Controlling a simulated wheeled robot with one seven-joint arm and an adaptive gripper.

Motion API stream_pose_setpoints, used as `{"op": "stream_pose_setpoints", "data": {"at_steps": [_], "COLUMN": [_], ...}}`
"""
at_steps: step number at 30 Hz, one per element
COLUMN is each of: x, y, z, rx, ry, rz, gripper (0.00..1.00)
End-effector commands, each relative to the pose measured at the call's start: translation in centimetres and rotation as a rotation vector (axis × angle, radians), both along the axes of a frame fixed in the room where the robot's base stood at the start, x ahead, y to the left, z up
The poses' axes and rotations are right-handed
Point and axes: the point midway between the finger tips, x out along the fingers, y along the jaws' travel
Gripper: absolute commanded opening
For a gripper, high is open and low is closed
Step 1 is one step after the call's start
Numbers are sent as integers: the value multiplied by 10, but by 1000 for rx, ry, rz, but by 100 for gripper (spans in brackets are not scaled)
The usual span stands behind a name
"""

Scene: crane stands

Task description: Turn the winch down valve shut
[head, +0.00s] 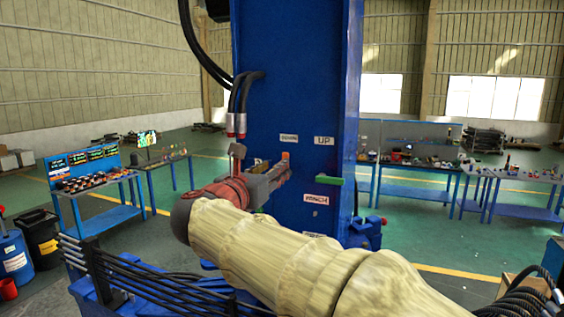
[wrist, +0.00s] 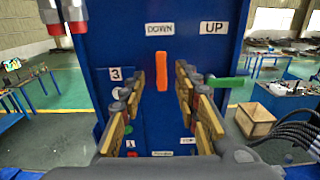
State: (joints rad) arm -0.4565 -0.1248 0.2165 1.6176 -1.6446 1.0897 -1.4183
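The orange valve handle (wrist: 162,70) stands upright under the DOWN label (wrist: 159,29) on the blue crane column. It also shows in the head view (head: 285,156), just past my fingertips. My gripper (wrist: 160,90) is open, its two tan-padded fingers spread left and right. The handle shows between the fingertips with a gap on each side; I cannot tell if the tips reach around it. A green handle (wrist: 226,82) lies horizontal under the UP label (wrist: 213,27), right of my right finger. It shows in the head view too (head: 328,180).
Black hoses with red and silver fittings (head: 236,124) hang close above my gripper. A WINCH label (head: 316,199) is lower on the column. Black cables (head: 150,285) run at the lower left. Workbenches (head: 105,208) stand behind, with open green floor around.

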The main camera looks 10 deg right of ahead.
Motion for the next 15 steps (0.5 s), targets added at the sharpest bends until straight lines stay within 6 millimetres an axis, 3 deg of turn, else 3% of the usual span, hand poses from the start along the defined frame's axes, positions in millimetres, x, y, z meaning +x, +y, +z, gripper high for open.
{"op": "stream_pose_setpoints", "data": {"at_steps": [9, 15], "x": [38, 48], "y": [-29, -36], "z": [2, 1], "rx": [3, 3], "ry": [-1, -2], "rz": [-3, -2], "gripper": [32, 32]}}
